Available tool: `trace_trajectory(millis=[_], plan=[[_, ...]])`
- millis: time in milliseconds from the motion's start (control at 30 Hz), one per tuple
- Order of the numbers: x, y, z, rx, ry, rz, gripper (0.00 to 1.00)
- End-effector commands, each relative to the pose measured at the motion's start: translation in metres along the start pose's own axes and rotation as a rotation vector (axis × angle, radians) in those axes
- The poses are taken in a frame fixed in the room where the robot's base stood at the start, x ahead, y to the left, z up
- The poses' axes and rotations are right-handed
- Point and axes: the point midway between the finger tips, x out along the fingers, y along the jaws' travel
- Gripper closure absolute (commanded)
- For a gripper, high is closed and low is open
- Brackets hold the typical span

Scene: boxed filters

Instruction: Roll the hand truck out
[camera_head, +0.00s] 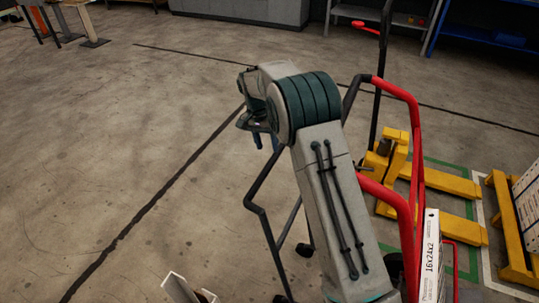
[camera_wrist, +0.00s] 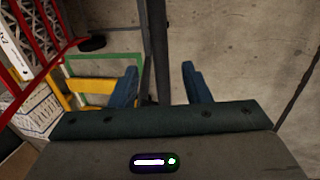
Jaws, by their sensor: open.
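The hand truck (camera_head: 412,112) stands at centre right in the camera_head view, with a red tube frame and black handle bars. Its red frame (camera_wrist: 52,40) shows at the left of the camera_wrist view. A boxed filter (camera_head: 431,258), marked 16x24x2, stands upright against it. My gripper (camera_head: 266,142) is open at the upper part of the black bar on the left. In the camera_wrist view, a black bar (camera_wrist: 156,45) runs between the two blue fingers of my gripper (camera_wrist: 160,85), with gaps on both sides. My arm hides part of the frame.
A yellow pallet jack (camera_head: 397,160) stands close to the right of the hand truck. A yellow rack (camera_head: 507,222) is at the far right. Grey cabinets (camera_head: 250,10) and a blue shelf (camera_head: 490,38) line the back.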

Motion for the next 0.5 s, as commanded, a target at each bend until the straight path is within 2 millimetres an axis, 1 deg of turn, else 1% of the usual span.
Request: trace_trajectory(millis=[33,200,333,500], plan=[[-0.014,-0.001,-0.001,0.000,0.004,-0.003,0.57],[-0.048,-0.001,0.000,-0.001,0.002,-0.002,0.57],[-0.066,-0.001,0.000,-0.001,0.001,-0.001,0.57],[-0.075,-0.001,0.001,-0.001,0.000,-0.001,0.57]])
